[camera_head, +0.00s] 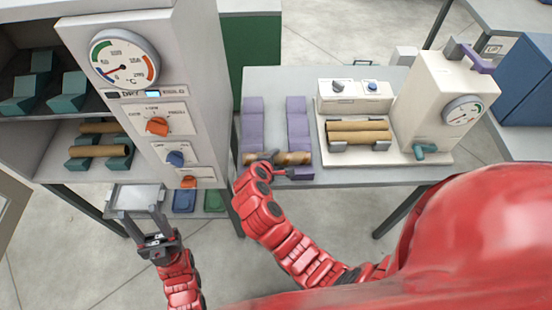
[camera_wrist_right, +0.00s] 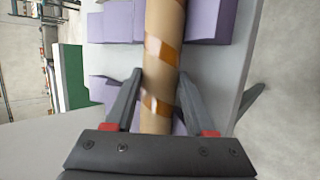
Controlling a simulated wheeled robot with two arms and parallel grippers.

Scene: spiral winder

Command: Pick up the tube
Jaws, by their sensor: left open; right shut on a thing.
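A brown cardboard tube (camera_head: 294,158) with glossy orange spiral bands lies across the near ends of two purple cradle rails (camera_head: 298,128) on the grey table. My right gripper (camera_head: 277,164) is at this tube, with one dark finger on each side. In the right wrist view the tube (camera_wrist_right: 165,45) runs lengthwise between the fingers of the gripper (camera_wrist_right: 160,82), which is shut on it. Purple blocks show beside and behind it. My left gripper (camera_head: 139,211) is open and empty, below the cabinet at the left, near a pale square plate (camera_head: 137,197).
A cream machine (camera_head: 420,95) with a dial stands at the right of the table, with brown tubes (camera_head: 358,131) in its holder. The cabinet (camera_head: 190,60) at the left has a gauge, knobs, green cradles and tubes (camera_head: 98,151). Blue and green bins (camera_head: 184,200) sit below it.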

